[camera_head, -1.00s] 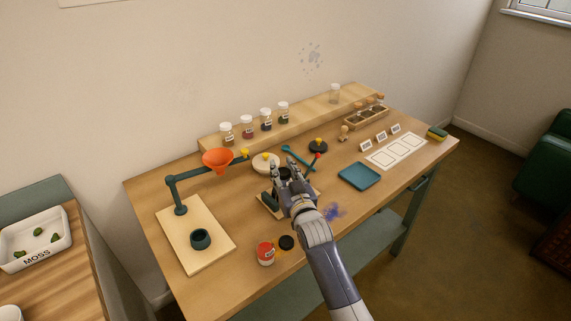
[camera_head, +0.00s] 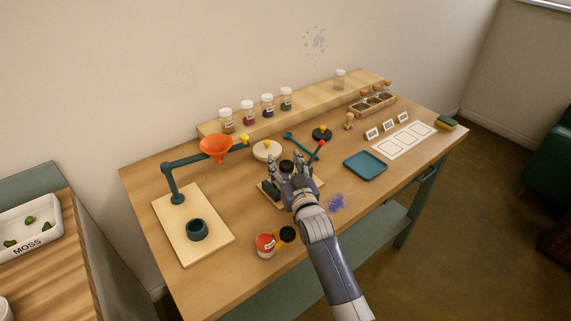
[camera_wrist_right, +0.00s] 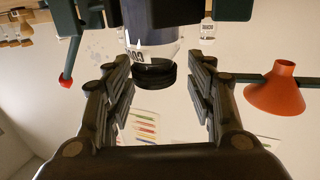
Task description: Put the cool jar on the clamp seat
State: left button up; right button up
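The cool jar, with a black lid (camera_head: 287,166), stands at the clamp. In the right wrist view its glass, part of its label and its black lid (camera_wrist_right: 155,77) show between the fingers, with dark contents. The clamp has a wooden base (camera_head: 316,188), teal parts (camera_head: 268,187) and a red-knobbed lever (camera_head: 322,143). My right gripper (camera_head: 286,161) is open around the jar's lid end, with gaps visible on both sides in the right wrist view (camera_wrist_right: 160,72). The jar's contact with the seat is hidden. My left gripper is not in view.
A blue tray (camera_head: 365,165) lies right, and jars line the back shelf (camera_head: 310,105).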

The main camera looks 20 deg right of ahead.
jog(key=shift+w, duration=0.1)
jog(key=shift+s, duration=0.55)
jog(key=s+b, duration=0.1)
jog(key=s, duration=0.9)
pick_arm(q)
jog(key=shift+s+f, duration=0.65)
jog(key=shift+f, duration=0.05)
pick_arm(e)
jog(key=shift+s, duration=0.5)
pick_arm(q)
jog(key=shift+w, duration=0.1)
